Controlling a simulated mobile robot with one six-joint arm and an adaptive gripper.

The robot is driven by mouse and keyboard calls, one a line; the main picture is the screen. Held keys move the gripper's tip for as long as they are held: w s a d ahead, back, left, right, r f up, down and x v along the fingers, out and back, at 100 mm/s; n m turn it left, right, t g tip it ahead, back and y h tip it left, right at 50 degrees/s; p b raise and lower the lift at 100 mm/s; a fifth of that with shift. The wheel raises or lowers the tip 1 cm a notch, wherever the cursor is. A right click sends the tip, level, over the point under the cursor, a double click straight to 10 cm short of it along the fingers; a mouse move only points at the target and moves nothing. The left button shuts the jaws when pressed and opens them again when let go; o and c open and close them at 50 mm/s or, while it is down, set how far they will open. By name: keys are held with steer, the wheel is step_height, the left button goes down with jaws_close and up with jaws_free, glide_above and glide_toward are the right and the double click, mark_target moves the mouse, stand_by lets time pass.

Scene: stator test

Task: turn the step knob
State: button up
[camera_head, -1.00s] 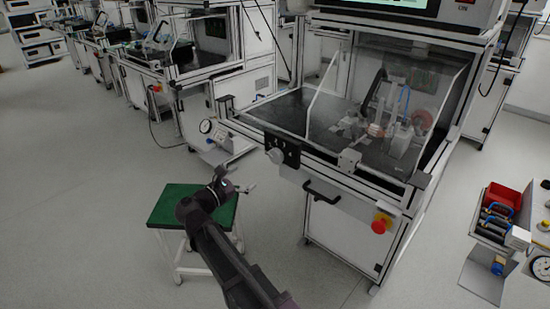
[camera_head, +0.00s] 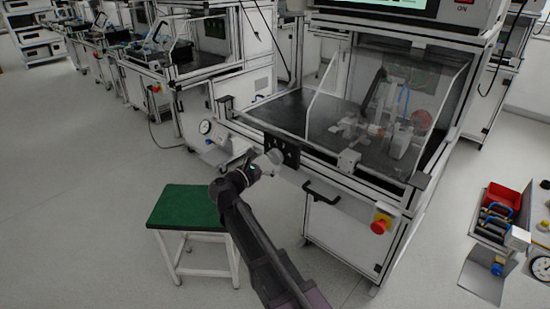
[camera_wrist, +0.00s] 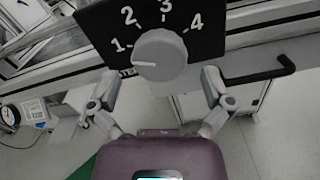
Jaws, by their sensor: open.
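The step knob (camera_wrist: 158,56) is a round grey dial on a black plate (camera_wrist: 205,38) with white numbers 1 to 4, on the front of the test bench. In the wrist view a white mark on the knob lies at its left, near the 1. My gripper (camera_wrist: 158,84) is open, with one finger at each side below the knob, and nothing is between the fingers. In the head view my gripper (camera_head: 262,166) is at the black plate (camera_head: 282,150) and covers most of the knob. I cannot tell whether a finger touches the knob.
A black handle (camera_head: 321,191) sits on the bench front, right of the plate. A red stop button (camera_head: 380,224) is lower right. A green-topped stool (camera_head: 186,207) stands left of my arm.

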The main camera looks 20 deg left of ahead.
mark_target(274, 159)
steer(key=shift+x, duration=1.55)
steer(key=c, duration=1)
steer(key=shift+o, duration=0.2)
steer(key=shift+d, duration=0.2)
steer(key=shift+a, duration=0.1)
